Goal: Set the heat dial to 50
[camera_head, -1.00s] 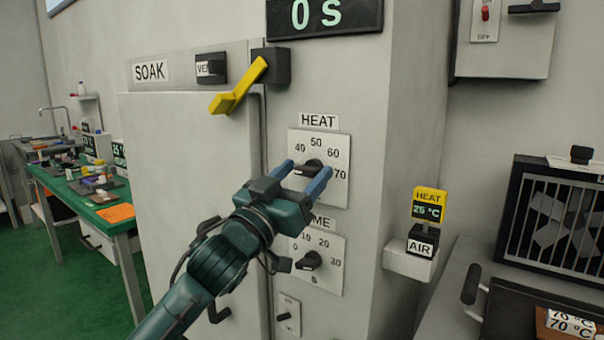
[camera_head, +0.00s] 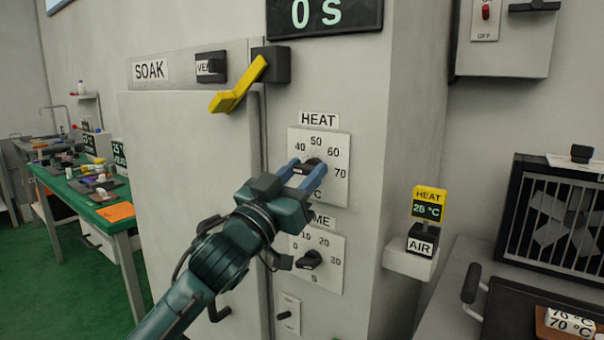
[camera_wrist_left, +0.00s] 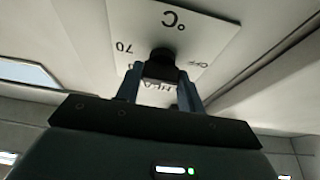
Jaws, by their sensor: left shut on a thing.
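The heat dial is a black knob (camera_head: 311,164) on a white plate (camera_head: 338,194) marked 40, 50, 60 and 70, under the HEAT label on the grey cabinet. My left gripper (camera_head: 307,168) is at the knob, its blue fingers one on each side and shut on it. In the left wrist view the knob (camera_wrist_left: 161,66) sits between the two fingers (camera_wrist_left: 160,84), and the plate (camera_wrist_left: 205,35) shows upside down with 70, OFF and °C. The fingers cover part of the knob, so I cannot tell which number it points to. My right gripper is not in view.
A second knob (camera_head: 309,260) on a TIME plate (camera_head: 331,275) is just below, close to my left wrist. A yellow lever (camera_head: 238,88) is above left. A yellow HEAT display (camera_head: 428,203) reading about 25 °C stands on a ledge at right.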

